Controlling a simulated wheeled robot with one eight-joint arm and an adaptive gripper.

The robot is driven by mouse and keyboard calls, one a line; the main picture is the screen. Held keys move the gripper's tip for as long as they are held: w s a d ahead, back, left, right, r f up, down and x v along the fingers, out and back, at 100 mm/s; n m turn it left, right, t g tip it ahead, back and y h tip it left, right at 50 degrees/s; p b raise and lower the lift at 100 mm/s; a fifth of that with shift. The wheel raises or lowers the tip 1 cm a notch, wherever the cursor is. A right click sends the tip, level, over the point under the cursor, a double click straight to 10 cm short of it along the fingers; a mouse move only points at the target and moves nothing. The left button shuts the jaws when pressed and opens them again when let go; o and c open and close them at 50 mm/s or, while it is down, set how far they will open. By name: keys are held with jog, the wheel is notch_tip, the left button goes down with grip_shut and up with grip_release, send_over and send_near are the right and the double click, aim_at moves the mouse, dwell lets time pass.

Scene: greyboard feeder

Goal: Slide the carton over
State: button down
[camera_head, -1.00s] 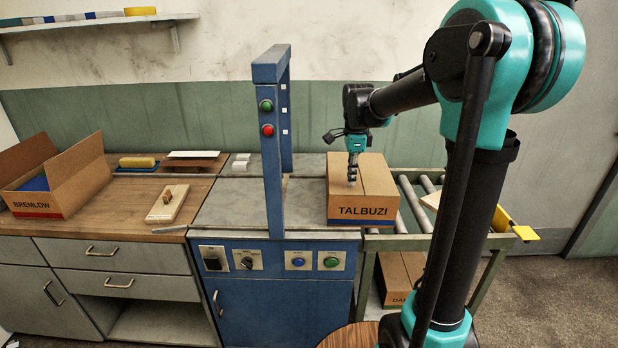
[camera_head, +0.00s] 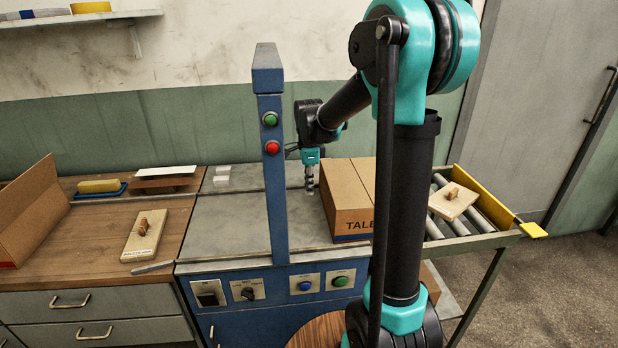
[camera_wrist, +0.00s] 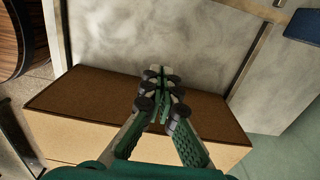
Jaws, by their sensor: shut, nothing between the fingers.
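The brown TALBUZI carton (camera_head: 345,190) stands upright at the right end of the grey metal deck (camera_head: 235,225), right of the blue post. My arm hides its right part and some of its lettering. My gripper (camera_head: 310,188) points down just left of the carton, fingers shut and empty. In the wrist view the shut fingertips (camera_wrist: 161,80) show before the carton's dark side (camera_wrist: 90,92), with grey deck beyond. I cannot tell whether they touch the carton.
The blue post (camera_head: 272,170) with green and red buttons rises left of my gripper. Right of the carton is a roller conveyor (camera_head: 460,225) with a wooden board (camera_head: 452,200) and a yellow end stop (camera_head: 485,192). Another wooden board (camera_head: 145,236) lies on the left bench.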

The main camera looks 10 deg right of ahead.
notch_tip(320, 180, down, 4)
jog(key=shift+r, duration=0.25)
jog(key=shift+d+f, duration=0.2)
jog(key=shift+d, duration=1.85)
